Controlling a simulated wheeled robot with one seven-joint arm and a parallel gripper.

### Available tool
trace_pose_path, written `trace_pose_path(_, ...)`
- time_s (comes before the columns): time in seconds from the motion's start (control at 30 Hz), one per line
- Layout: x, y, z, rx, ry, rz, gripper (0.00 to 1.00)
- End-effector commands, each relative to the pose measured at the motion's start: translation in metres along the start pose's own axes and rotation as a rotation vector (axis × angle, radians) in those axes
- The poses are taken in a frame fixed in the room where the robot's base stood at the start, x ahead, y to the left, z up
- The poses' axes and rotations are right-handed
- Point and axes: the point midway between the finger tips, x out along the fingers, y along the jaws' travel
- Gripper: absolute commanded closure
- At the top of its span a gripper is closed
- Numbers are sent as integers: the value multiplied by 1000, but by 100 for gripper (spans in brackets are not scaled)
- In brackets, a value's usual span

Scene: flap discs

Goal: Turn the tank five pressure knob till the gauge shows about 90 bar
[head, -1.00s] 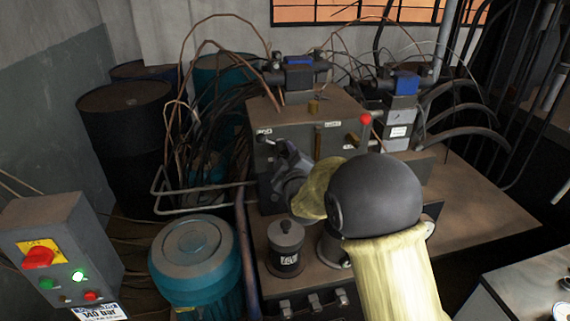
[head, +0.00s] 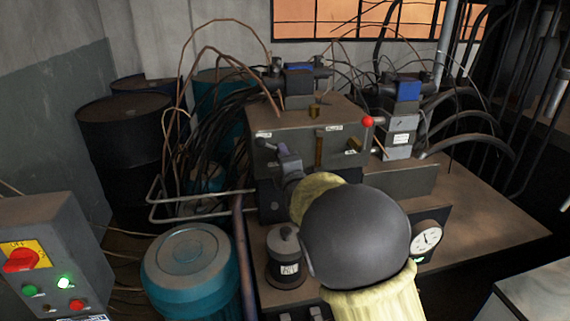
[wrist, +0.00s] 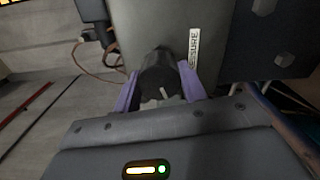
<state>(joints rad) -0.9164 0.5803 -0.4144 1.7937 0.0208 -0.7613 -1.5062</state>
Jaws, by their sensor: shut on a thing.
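The pressure knob (wrist: 158,74) is dark and round with a pale pointer line, on the grey block beside a label reading "…SSURE" in the wrist view. My gripper (wrist: 160,88) is shut on it, with one purple finger on each side. In the head view my gripper (head: 284,158) is at the left front of the grey valve block (head: 325,125), and the knob is hard to make out there. The pressure gauge (head: 427,238) is a white dial with a dark needle, right of my arm. Its numbers are too small to read.
A red-knobbed lever (head: 367,121) sticks out at the block's right. A teal motor (head: 187,262) and a grey control box (head: 50,255) with a red switch stand at the left. A dark capped cylinder (head: 286,255) stands just below my gripper. Pipes and cables crowd the back.

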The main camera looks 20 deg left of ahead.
Motion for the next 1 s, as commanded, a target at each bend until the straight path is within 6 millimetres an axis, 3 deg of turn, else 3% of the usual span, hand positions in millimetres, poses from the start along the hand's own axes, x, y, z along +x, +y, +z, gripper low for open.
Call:
trace_pose_path(0.57,0,-1,-2,-50,4,-2,81)
trace_pose_path(0.6,0,-1,-2,-50,4,-2,55)
trace_pose_path(0.7,0,-1,-2,-49,4,-2,37)
trace_pose_path(1.0,-1,-1,-1,-49,2,-1,37)
